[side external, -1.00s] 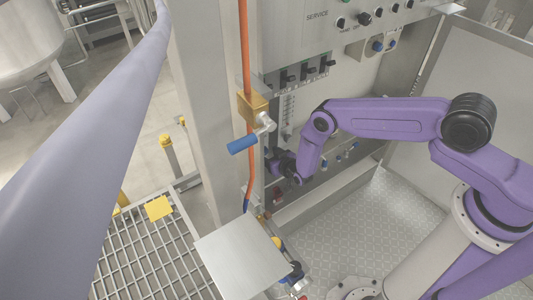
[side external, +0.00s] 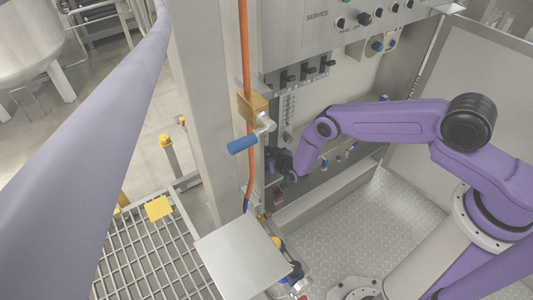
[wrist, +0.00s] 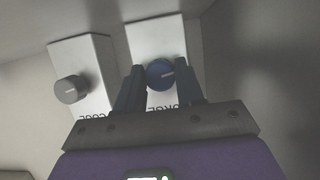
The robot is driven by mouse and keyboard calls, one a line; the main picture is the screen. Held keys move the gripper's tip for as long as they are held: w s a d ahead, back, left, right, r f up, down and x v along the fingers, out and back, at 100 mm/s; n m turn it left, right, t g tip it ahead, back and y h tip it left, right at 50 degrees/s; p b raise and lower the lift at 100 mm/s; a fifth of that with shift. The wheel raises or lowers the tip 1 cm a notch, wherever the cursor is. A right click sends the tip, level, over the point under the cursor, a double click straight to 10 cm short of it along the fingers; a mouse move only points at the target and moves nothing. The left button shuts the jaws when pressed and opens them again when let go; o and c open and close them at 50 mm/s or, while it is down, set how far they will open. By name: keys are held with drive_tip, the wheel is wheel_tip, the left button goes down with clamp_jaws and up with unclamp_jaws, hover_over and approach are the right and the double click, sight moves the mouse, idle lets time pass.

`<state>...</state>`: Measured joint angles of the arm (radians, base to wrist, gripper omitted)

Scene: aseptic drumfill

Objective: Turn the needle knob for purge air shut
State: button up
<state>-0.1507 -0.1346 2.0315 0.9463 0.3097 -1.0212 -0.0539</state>
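The purge knob (wrist: 160,74) is a round blue knob with a pale pointer line, on a light plate (wrist: 152,35) with partly covered lettering that looks like "PURGE". In the wrist view my gripper (wrist: 161,72) has its two dark fingers on either side of this knob. Whether the tips reach over the knob's sides is hard to tell. In the side view my gripper (side external: 274,160) is at the cabinet's lower left, small and dark, and the knob is hidden there.
A grey knob (wrist: 70,89) on its own plate sits just left of the blue one. In the side view, a brass valve with a blue handle (side external: 242,144) and an orange hose (side external: 244,50) stand close left of my gripper. Black switches (side external: 307,72) sit above my forearm.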

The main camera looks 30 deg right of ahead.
drive_tip(key=m+y, duration=0.2)
drive_tip(key=m, duration=0.1)
drive_tip(key=shift+d, duration=0.1)
idle(0.3)
drive_tip(key=o, duration=1)
drive_tip(key=shift+s, duration=0.1)
drive_tip(key=v, duration=1.7)
drive_tip(key=shift+s+d, duration=0.15)
drive_tip(key=shift+o, duration=0.2)
